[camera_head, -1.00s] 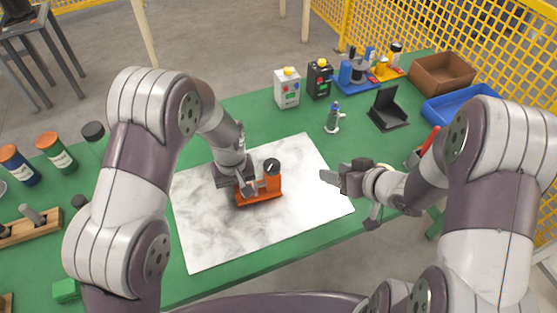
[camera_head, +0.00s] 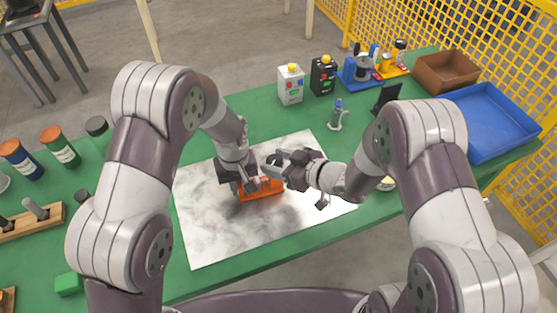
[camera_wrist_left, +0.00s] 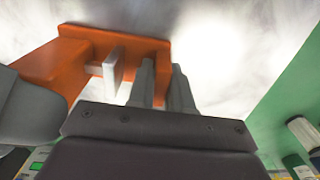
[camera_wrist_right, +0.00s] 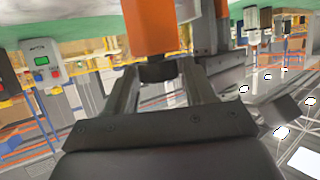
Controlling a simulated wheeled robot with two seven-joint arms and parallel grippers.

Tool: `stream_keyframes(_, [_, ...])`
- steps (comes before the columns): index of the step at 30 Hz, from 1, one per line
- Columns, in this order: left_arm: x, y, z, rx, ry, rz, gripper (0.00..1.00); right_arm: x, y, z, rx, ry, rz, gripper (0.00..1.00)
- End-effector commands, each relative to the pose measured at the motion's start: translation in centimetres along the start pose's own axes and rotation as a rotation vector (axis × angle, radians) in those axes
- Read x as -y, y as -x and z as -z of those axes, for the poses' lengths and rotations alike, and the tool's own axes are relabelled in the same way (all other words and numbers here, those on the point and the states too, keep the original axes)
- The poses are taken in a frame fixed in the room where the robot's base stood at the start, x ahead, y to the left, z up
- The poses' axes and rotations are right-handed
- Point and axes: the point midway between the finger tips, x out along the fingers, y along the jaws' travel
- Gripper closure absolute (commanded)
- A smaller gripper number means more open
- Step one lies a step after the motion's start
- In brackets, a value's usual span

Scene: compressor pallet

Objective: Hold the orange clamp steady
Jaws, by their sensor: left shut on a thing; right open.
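The orange clamp (camera_head: 262,191) sits on the white marbled sheet (camera_head: 215,237) on the green table. Its orange body also shows in the left wrist view (camera_wrist_left: 90,42), with a pale bar beside it. My left gripper (camera_head: 252,186) is shut on the clamp at its left side; its fingers (camera_wrist_left: 164,78) stand close together against the orange base. My right gripper (camera_head: 272,160) is open at the clamp's upper end. In the right wrist view, an orange part (camera_wrist_right: 149,28) with a dark knob (camera_wrist_right: 158,72) lies between its fingers.
A white button box (camera_head: 290,85), a black box (camera_head: 323,76), a small grey-green tool (camera_head: 336,116), a brown tray (camera_head: 446,73) and a blue tray (camera_head: 490,120) stand at the back and right. Jars (camera_head: 60,147) stand at left. The sheet's front is clear.

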Motion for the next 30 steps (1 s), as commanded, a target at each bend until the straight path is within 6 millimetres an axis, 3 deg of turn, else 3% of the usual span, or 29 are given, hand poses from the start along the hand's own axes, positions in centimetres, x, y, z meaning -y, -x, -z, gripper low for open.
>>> stream_keyframes(4, [-0.01, 0.02, 0.01, 0.000, 0.000, 0.000, 1.00, -0.02, 0.02, 0.01, 0.000, 0.000, 0.000, 0.46])
stream_keyframes(5, [-0.01, 0.02, 0.00, 0.000, 0.000, 0.000, 1.00, -0.02, 0.03, 0.01, 0.000, 0.000, 0.000, 0.52])
stream_keyframes(8, [-0.01, 0.02, 0.00, 0.000, 0.000, 0.000, 1.00, -0.03, 0.04, 0.02, 0.000, 0.000, 0.000, 0.85])
stream_keyframes(9, [-0.01, 0.02, 0.00, 0.000, 0.000, 0.000, 1.00, -0.03, 0.04, 0.02, 0.000, 0.000, 0.000, 0.87])
stream_keyframes(20, [-0.02, 0.03, 0.02, -0.001, 0.000, 0.000, 1.00, -0.15, -0.03, 0.12, -0.003, 0.021, 0.051, 0.87])
stream_keyframes(30, [-0.04, 0.03, 0.00, -0.001, -0.001, -0.001, 1.00, -0.55, -0.09, 0.20, -0.006, 0.120, 0.284, 0.87])
